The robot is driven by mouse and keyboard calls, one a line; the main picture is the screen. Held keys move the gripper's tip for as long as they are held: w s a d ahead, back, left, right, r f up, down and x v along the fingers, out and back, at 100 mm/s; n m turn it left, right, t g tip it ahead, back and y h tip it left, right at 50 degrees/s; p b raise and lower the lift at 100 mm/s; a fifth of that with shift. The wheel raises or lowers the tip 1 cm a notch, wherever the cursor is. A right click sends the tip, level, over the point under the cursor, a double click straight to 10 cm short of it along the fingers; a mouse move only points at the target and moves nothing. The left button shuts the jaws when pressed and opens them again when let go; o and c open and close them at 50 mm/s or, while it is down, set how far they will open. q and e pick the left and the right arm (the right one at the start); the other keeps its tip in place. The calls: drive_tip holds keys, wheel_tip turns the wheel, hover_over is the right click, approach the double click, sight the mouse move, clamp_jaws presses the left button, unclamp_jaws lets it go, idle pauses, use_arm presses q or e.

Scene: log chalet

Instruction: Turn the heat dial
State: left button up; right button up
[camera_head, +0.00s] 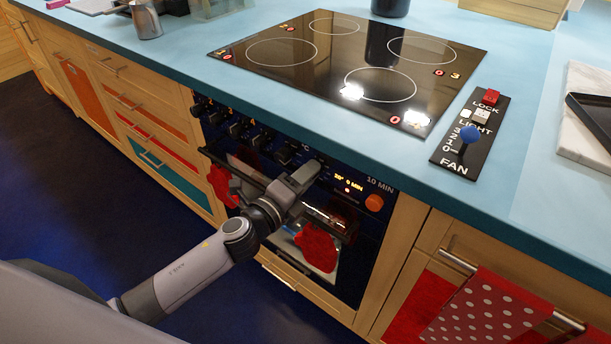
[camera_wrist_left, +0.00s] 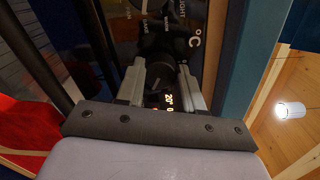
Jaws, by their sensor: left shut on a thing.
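The heat dial is a round black knob (camera_wrist_left: 160,72) on the oven's dark front panel, next to a °C mark. In the left wrist view it sits between the two grey fingers of my left gripper (camera_wrist_left: 161,88). The gripper is shut on it, one finger on each side. In the head view my left gripper (camera_head: 306,174) reaches the panel from the lower left and hides the dial. A lit display (camera_head: 348,184) glows just right of the gripper; in the wrist view it seems to read 20°. My right gripper is not in view.
More black knobs (camera_head: 235,128) line the panel to the left, and an orange button (camera_head: 374,203) is to the right. The oven handle bar (camera_head: 325,219) and red mitts (camera_head: 316,248) are below. The blue counter (camera_head: 330,136) with the black hob (camera_head: 345,62) overhangs above.

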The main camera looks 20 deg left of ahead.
use_arm(q)
drive_tip(key=o, duration=1)
drive_tip(key=shift+o, duration=0.2)
drive_tip(key=shift+s, duration=0.1)
drive_tip(key=v, duration=0.7)
drive_tip(key=s+a+f+n+g+y+p, duration=0.1)
drive_tip(key=s+f+n+g+p, duration=0.2)
drive_tip(key=s+n, duration=0.5)
drive_tip(key=s+a+f+n+g+y+p, duration=0.1)
drive_tip(key=s+n+p, duration=0.5)
drive_tip(key=n, duration=0.8)
drive_tip(key=s+f+g+y, duration=0.1)
drive_tip(key=s+f+g, duration=0.1)
drive_tip(key=s+f, duration=0.1)
drive_tip(key=shift+s+a+f+n+y, duration=0.3)
drive_tip(key=shift+s+n, duration=0.05)
drive_tip(key=shift+n, duration=0.05)
